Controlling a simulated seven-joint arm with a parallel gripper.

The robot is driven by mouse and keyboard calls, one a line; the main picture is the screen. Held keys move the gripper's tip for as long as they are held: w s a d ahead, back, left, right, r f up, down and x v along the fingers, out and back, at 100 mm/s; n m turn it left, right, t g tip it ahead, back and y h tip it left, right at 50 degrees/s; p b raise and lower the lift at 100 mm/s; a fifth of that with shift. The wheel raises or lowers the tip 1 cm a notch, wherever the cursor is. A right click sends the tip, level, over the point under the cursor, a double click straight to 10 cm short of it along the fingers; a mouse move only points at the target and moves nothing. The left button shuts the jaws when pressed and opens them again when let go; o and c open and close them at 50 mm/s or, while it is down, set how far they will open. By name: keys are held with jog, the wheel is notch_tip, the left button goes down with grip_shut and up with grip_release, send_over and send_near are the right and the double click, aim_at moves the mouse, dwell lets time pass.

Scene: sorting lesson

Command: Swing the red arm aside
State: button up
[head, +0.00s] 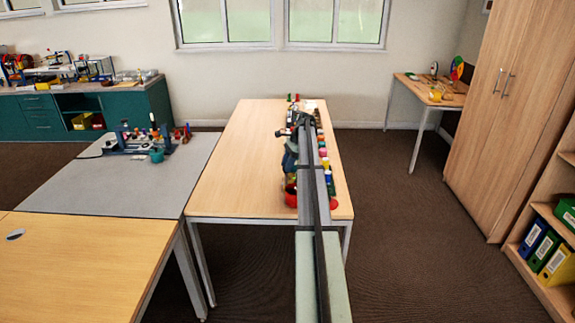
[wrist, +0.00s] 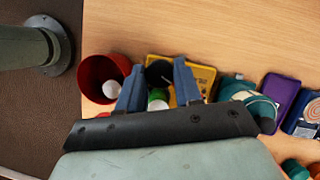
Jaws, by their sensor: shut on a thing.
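My gripper (wrist: 159,68) shows in the wrist view as two blue fingers that stand apart with a dark round thing (wrist: 158,73) between their tips. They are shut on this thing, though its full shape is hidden. A green and white piece (wrist: 158,99) shows lower between the fingers. In the head view my arm covers most of the gripper. I cannot make out a red arm for sure. A red cup (wrist: 97,72) with a white ball in it stands beside the left finger, and red also shows in the head view (head: 291,196) left of my arm.
A yellow tray (wrist: 203,75) lies behind the fingers. A teal thing (wrist: 236,88), a purple tray (wrist: 280,92) and a dark blue tray (wrist: 298,124) follow to the right. Several small coloured things line the table's right side. The left half of the wooden table (head: 235,160) is clear.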

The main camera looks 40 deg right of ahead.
jog(key=n+g, duration=0.1)
jog(key=n, duration=0.3)
jog(key=shift+w+n+g, duration=0.1)
jog(key=shift+n+g, duration=0.2)
jog(key=shift+g, duration=0.1)
dwell(0.5)
jog(key=o, duration=1)
jog(key=v, duration=1.3)
jog(key=shift+d+r, duration=0.3)
jog(key=shift+d, duration=0.05)
